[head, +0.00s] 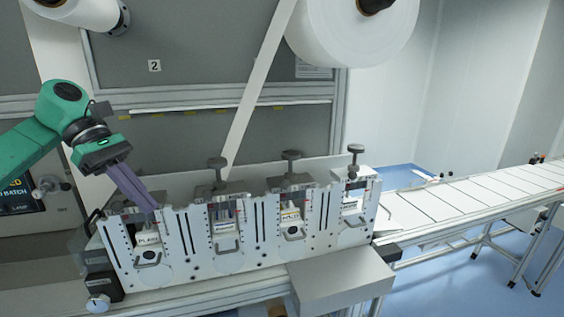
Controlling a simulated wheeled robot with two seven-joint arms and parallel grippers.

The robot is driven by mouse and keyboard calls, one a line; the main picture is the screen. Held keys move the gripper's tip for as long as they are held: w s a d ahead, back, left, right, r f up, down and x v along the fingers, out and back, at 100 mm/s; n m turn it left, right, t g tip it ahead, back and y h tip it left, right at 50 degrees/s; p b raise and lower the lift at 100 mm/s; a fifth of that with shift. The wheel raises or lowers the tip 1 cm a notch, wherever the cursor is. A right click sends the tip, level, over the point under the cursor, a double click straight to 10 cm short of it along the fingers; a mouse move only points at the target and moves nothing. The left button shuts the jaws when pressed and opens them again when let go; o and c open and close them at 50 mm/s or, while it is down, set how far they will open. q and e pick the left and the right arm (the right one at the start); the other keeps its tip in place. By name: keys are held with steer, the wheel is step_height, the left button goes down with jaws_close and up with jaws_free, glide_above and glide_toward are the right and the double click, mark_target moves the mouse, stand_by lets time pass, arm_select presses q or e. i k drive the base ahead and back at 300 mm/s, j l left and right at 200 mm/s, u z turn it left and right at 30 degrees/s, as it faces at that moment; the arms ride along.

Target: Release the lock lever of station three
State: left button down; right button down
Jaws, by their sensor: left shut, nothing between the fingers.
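A row of several white station plates stands on the converter frame. The third station from the left (292,215) carries a small white label and a grey looped handle (295,235) low on its front. A dark knob on a post (291,156) stands above it; I cannot tell which part is the lock lever. My left gripper (152,207) is shut and empty, its purple-grey fingers pointing down at the top of the leftmost station (150,255). The fingers hide part of that station's top, and I cannot tell whether they touch it. My right gripper is not in view.
Two more dark knobs, the left one (218,164) and the right one (355,150), rise beside the third station's knob. A web strip (258,90) slants down behind the row from a large white roll (355,35). A grey box (340,280) juts out in front; a conveyor (470,195) runs right.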

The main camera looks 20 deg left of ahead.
mark_target(284, 184)
steer(key=i, duration=1.05)
